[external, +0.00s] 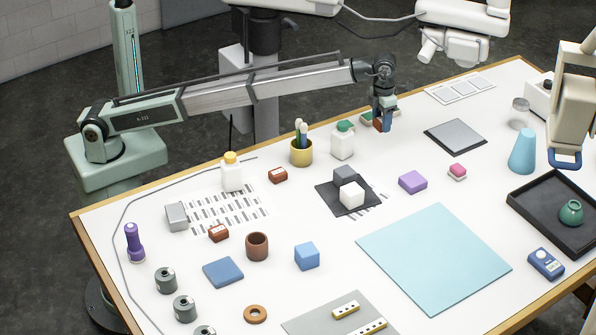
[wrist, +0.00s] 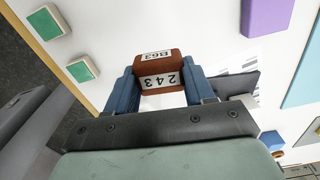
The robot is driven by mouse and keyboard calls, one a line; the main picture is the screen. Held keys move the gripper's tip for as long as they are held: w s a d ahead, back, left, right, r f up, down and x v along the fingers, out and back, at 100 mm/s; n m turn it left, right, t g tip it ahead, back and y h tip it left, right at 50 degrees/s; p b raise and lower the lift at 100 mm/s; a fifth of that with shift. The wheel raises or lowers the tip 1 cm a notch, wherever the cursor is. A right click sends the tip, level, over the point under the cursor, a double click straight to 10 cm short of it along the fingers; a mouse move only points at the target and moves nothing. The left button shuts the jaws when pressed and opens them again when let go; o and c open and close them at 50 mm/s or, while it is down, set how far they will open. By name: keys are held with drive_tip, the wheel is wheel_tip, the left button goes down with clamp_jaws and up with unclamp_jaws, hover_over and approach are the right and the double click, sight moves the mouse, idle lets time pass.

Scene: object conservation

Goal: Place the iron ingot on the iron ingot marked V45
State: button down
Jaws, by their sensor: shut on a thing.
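My gripper (external: 384,122) is shut on a reddish-brown iron ingot (wrist: 157,66), above the table's far edge. In the wrist view the ingot sits between the two blue fingers, with white labels reading 243 and, upside down, B63. In the external view the fingers partly hide it. Two similar brown ingots lie on the table: one (external: 278,175) beside the yellow pen cup, another (external: 218,233) nearer the front left, with a white label on it. Their markings are too small to read, so I cannot tell which is V45.
A dark mat (external: 331,200) holds grey and white cubes. A brown cup (external: 257,245) stands right of the front ingot.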

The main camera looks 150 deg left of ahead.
drive_tip(key=w+d+r+m, duration=0.1)
drive_tip(key=w+d+r, duration=0.1)
drive_tip(key=d, duration=0.3)
drive_tip(key=w+d+r, duration=0.1)
drive_tip(key=w+d, duration=0.2)
drive_tip(key=d, duration=0.2)
drive_tip(key=n, duration=0.2)
hover_over(278, 172)
drive_tip(key=f, duration=0.1)
drive_tip(key=shift+f, duration=4.85)
drive_tip(key=shift+f, duration=0.1)
drive_tip(key=shift+c, duration=2.1)
unclamp_jaws()
